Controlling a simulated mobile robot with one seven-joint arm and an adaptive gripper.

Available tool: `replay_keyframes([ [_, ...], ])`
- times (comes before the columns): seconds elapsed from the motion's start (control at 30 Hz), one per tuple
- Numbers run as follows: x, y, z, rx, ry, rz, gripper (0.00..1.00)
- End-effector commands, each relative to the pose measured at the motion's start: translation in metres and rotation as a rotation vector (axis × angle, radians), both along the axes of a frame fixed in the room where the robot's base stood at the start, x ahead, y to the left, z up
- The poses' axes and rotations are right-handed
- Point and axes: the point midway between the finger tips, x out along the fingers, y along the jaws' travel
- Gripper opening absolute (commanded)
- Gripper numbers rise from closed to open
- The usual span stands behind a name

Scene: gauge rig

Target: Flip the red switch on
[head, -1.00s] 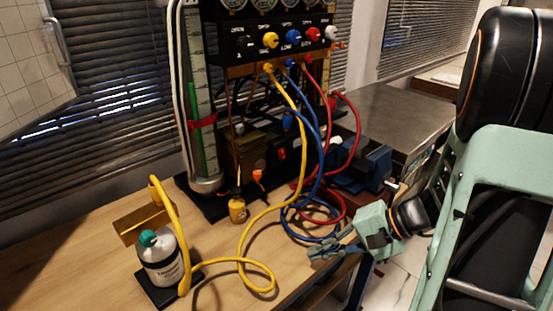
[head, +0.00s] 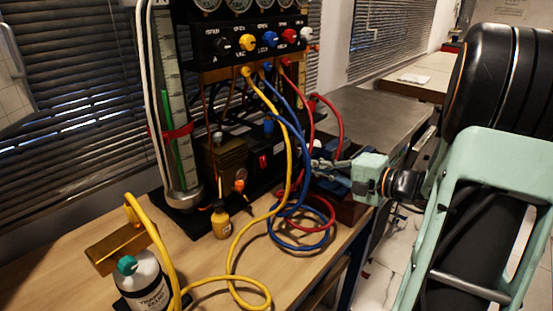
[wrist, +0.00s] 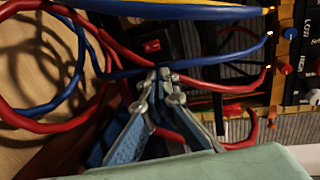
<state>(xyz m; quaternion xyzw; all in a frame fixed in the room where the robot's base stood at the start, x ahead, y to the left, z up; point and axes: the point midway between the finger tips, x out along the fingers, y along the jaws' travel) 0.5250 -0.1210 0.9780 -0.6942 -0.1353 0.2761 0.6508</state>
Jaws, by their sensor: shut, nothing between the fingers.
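The red switch (head: 263,161) is a small red rocker low on the front of the black gauge rig (head: 240,45). It also shows in the wrist view (wrist: 152,45), above my fingertips. My gripper (head: 314,164) is to the right of the switch, apart from it, beside the red and blue hoses. In the wrist view my gripper (wrist: 160,76) has its fingertips together with nothing between them. I cannot tell from the frames whether the switch is on or off.
A blue hose (head: 297,115), a red hose (head: 340,130) and a yellow hose (head: 290,170) hang in front of the rig. A blue vise stands behind my gripper. A white bottle (head: 143,285) and a small yellow bottle (head: 220,222) stand on the wooden table (head: 195,262).

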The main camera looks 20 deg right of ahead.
Motion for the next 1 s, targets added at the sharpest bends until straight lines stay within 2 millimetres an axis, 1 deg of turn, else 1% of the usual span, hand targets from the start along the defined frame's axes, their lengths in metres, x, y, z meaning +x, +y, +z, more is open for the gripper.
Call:
replay_keyframes([
  [0.17, 0.011, 0.009, -0.003, 0.001, 0.0, 0.004, 0.0],
  [0.27, 0.025, 0.019, -0.007, 0.002, 0.0, 0.006, 0.0],
  [0.5, 0.068, 0.048, -0.018, 0.001, 0.0, 0.005, 0.0],
  [0.7, 0.096, 0.067, -0.026, 0.002, 0.001, 0.005, 0.0],
  [0.8, 0.105, 0.072, -0.028, 0.0, 0.001, 0.002, 0.0],
  [1.0, 0.113, 0.077, -0.029, 0.0, 0.0, 0.002, 0.0],
])
